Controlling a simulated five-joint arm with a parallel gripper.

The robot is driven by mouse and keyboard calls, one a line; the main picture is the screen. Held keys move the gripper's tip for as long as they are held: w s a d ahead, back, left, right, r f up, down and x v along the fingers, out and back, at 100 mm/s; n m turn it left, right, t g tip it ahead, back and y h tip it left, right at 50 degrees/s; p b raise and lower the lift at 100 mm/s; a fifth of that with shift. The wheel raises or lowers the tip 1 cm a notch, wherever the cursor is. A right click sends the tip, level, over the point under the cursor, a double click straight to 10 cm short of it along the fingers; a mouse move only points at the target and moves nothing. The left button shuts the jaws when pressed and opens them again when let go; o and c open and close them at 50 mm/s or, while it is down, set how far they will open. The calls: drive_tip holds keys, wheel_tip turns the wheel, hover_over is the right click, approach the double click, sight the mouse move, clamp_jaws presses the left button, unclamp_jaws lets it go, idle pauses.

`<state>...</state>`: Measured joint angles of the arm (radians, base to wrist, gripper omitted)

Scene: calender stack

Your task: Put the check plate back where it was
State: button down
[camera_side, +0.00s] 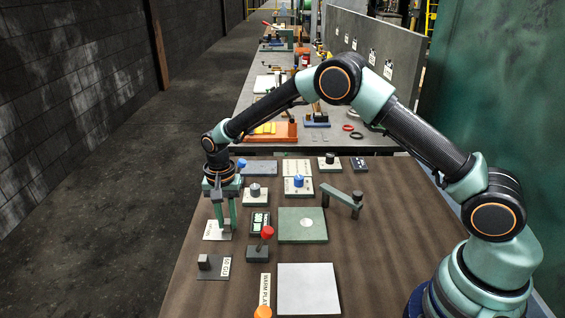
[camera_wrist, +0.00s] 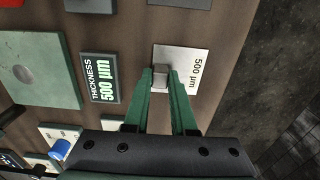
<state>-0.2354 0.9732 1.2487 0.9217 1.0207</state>
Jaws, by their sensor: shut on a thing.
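The check plate (camera_side: 211,233) is a thin pale plate marked 500 µm, with a small grey block handle (camera_side: 227,226). It also shows in the wrist view (camera_wrist: 190,58), its handle between the green fingers. My gripper (camera_side: 226,220) points down, shut on that handle. The plate is at or just above the brown table; I cannot tell if it touches. A similar plate marked 50 GU (camera_side: 225,267), with a darker block, lies nearer the camera. The thickness display (camera_wrist: 102,80) reads 500 µm and sits beside the held plate.
A green base with a pale disc (camera_side: 303,238) and a swing arm (camera_side: 343,203) are to the right. A red-ball lever (camera_side: 266,234) stands close by. A grey warm plate (camera_side: 308,288) is at the front. Several knob boxes, one with a blue knob (camera_side: 298,182), are behind.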

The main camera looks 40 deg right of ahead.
drive_tip(key=shift+f, duration=0.15)
drive_tip(key=c, duration=0.7)
unclamp_jaws()
drive_tip(key=shift+c, duration=0.2)
